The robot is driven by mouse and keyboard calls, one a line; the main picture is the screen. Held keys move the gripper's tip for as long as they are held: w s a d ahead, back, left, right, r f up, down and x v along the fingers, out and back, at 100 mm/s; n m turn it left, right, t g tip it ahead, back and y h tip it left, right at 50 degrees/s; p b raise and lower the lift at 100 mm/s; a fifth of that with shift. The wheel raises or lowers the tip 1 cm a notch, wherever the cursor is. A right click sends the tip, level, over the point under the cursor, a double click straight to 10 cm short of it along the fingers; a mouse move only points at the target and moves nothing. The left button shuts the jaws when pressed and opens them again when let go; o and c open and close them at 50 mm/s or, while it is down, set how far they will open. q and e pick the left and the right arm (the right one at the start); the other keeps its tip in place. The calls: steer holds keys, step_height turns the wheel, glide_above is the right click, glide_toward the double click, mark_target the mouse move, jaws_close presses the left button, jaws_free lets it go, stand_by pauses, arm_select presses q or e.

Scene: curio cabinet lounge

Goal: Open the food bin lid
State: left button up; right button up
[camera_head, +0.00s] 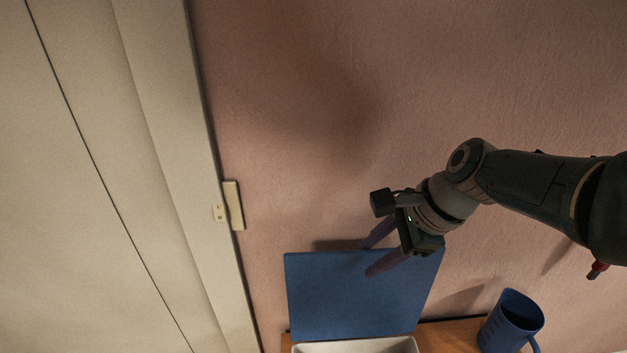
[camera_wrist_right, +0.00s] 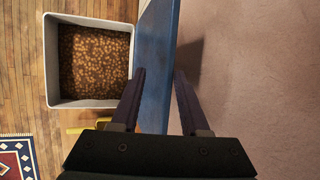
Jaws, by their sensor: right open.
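The food bin (camera_head: 355,346) is a white box at the bottom edge of the head view. Its blue lid (camera_head: 345,300) stands raised, close to upright, behind the opening. In the right wrist view the bin (camera_wrist_right: 51,60) is open and holds brown kibble (camera_wrist_right: 95,58). The lid (camera_wrist_right: 155,60) shows there nearly edge-on. My right gripper (camera_head: 370,258) is at the lid's upper right edge, open, with one finger on each side of the lid (camera_wrist_right: 162,88). I cannot tell whether either finger touches it. My left gripper is in neither view.
A blue mug-like jug (camera_head: 512,322) stands right of the bin. A pink wall (camera_head: 300,120) rises close behind the lid. A pale door-like panel (camera_head: 90,200) fills the left. A yellow object (camera_wrist_right: 82,129) and a patterned rug (camera_wrist_right: 17,157) lie near the bin on the wooden floor (camera_wrist_right: 25,100).

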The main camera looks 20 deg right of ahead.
steer(key=p+v, duration=0.7)
steer(key=v, duration=0.2)
steer(key=shift+s+r+p, duration=0.15)
steer(key=shift+r+p, duration=0.15)
steer(key=shift+r, duration=0.05)
steer(key=shift+d, duration=0.1)
steer(key=s+a+r+n+h+p, duration=0.1)
steer(key=s+a+r+n+p, duration=0.1)
steer(key=s+r+n, duration=0.5)
steer(key=s+a+r+n+h+p, duration=0.2)
steer(key=s+a+r+n, duration=0.2)
steer(key=s+n, duration=1)
step_height(320, 180, up, 3)
steer(key=shift+s+a+f+n+g, duration=0.15)
steer(key=shift+s+a+n+g, duration=0.2)
steer(key=shift+n, duration=0.45)
